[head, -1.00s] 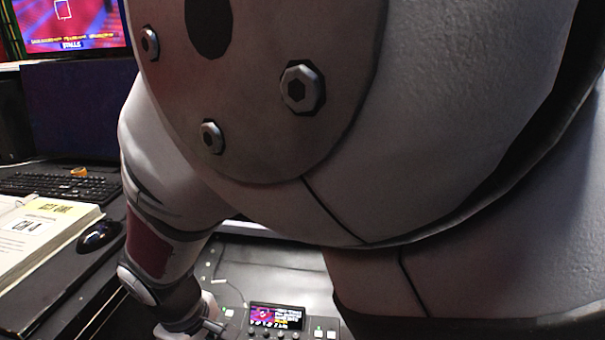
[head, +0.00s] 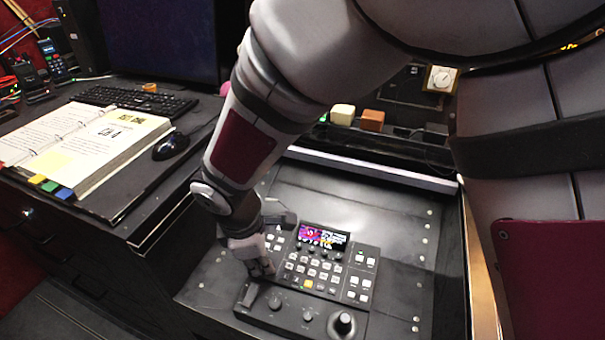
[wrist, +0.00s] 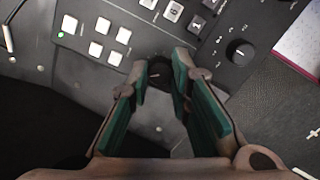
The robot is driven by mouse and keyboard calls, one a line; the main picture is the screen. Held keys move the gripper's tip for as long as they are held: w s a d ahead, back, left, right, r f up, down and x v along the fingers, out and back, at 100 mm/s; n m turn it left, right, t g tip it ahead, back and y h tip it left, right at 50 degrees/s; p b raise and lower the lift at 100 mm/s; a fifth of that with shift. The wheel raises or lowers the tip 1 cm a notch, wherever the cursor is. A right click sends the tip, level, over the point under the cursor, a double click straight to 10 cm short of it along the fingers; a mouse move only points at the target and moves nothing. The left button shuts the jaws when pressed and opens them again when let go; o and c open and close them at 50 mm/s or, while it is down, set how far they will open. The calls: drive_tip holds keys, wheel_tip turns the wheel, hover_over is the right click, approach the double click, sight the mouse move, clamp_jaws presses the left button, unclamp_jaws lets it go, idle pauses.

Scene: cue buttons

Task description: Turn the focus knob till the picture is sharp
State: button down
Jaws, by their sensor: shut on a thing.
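The control panel (head: 330,285) lies on the black desk in the head view, with several square buttons. My gripper (head: 262,272) points down at the panel's left part; my arm hides some of it. In the wrist view my gripper (wrist: 160,85) has its two green-padded fingers on either side of a dark round knob (wrist: 159,72) and is shut on it. The knob's label is not readable. A small lit screen (head: 323,238) on the panel shows a colourful picture, too small to judge for sharpness.
Another knob (wrist: 239,52) stands to the right in the wrist view. A joystick (head: 343,322) is at the panel's front edge. An open binder (head: 95,145), a mouse (head: 171,146) and a keyboard (head: 135,100) lie on the left desk. A dark monitor (head: 160,38) stands behind.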

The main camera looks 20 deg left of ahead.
drive_tip(key=shift+s+f, duration=0.1)
idle(0.4)
drive_tip(key=c, duration=1.4)
unclamp_jaws()
drive_tip(key=shift+c, duration=0.2)
wheel_tip(320, 180, up, 12)
drive_tip(key=s, duration=0.1)
drive_tip(key=shift+s+a, duration=0.3)
drive_tip(key=shift+s, duration=0.1)
